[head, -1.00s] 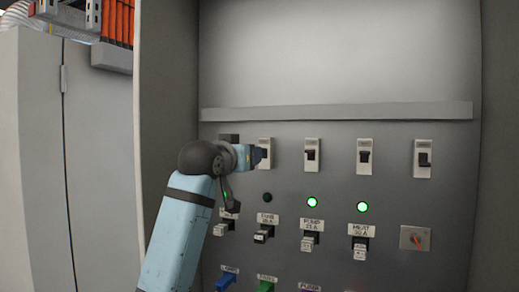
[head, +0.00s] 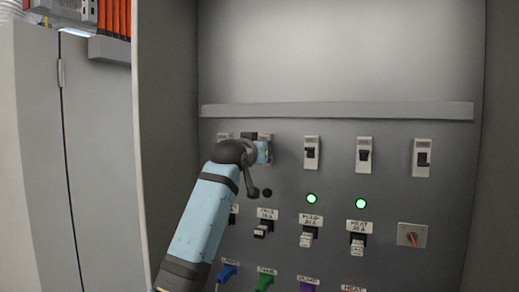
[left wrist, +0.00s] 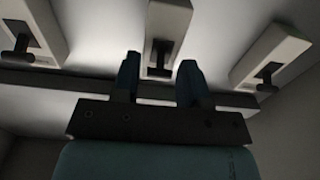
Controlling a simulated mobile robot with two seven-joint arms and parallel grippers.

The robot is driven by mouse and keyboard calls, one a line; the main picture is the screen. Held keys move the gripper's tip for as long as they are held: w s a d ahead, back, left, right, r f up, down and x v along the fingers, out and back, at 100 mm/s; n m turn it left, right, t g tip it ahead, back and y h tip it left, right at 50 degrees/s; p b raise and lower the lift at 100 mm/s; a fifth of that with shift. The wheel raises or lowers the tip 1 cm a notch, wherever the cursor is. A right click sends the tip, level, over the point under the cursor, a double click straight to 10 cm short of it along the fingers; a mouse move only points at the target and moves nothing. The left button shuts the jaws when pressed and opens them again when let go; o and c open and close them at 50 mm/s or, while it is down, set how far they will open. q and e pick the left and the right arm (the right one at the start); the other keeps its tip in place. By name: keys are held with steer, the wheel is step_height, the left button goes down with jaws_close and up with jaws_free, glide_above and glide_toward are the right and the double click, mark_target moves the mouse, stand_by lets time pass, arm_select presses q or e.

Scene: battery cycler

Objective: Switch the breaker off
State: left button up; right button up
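A row of white breakers with black toggles runs across the grey panel, including ones in the middle (head: 312,153), at the middle right (head: 363,155) and at the far right (head: 422,158). The left two are mostly covered by my left arm in the head view. My left gripper (left wrist: 160,82) is open in the left wrist view, its fingers just short of or beside a breaker (left wrist: 168,22) whose black toggle (left wrist: 159,60) shows between them. I cannot tell whether they touch it. In the head view its fingertips are hidden. My right gripper is not in view.
Green lamps glow above the PUMP (head: 312,198) and HEAT (head: 361,204) labels; the lamp (head: 267,193) left of them is dark. A ledge (head: 340,111) crosses above the breakers; cabinet walls stand on both sides.

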arm_select(q)
steer(key=c, duration=0.5)
steer(key=shift+o, duration=0.2)
steer(key=t+b, duration=0.1)
steer(key=f+t+b, duration=0.1)
steer(key=b, duration=0.1)
steer(key=shift+t+h, duration=0.3)
steer(key=shift+h, duration=0.1)
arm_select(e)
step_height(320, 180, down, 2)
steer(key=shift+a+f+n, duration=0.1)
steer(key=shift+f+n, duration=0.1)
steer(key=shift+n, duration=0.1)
arm_select(q)
steer(key=o, duration=0.9)
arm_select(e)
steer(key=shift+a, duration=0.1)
arm_select(q)
steer(key=shift+s, duration=0.1)
